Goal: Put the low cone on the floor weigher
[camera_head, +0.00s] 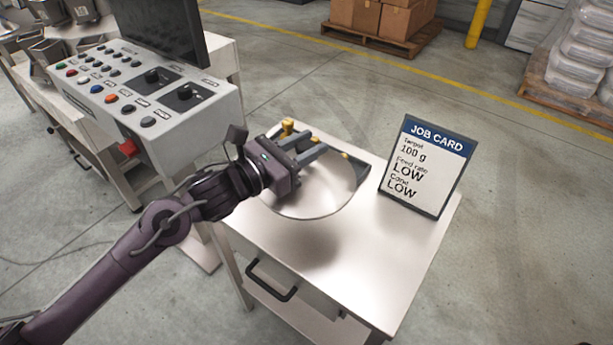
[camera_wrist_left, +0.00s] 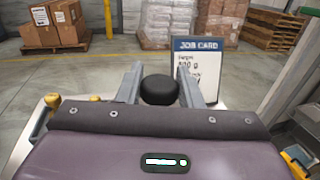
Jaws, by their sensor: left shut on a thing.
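The low cone (camera_head: 325,200) is a wide, shallow, shiny metal disc in the head view. It hangs level or nearly so above the white table, with a shadow on the tabletop below it. My left gripper (camera_head: 313,150) is over it, shut on its black knob (camera_wrist_left: 160,90), which shows between the fingers in the left wrist view. The left gripper hides part of the cone. The floor weigher cannot be made out in these frames. My right gripper is not in view.
The white table (camera_head: 375,265) has a standing job card (camera_head: 427,165) reading cone LOW at its right. Small yellow knobs (camera_head: 288,125) and a dark tray edge (camera_head: 361,166) show behind the cone. A control panel (camera_head: 140,95) with a monitor stands left. The table's front is clear.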

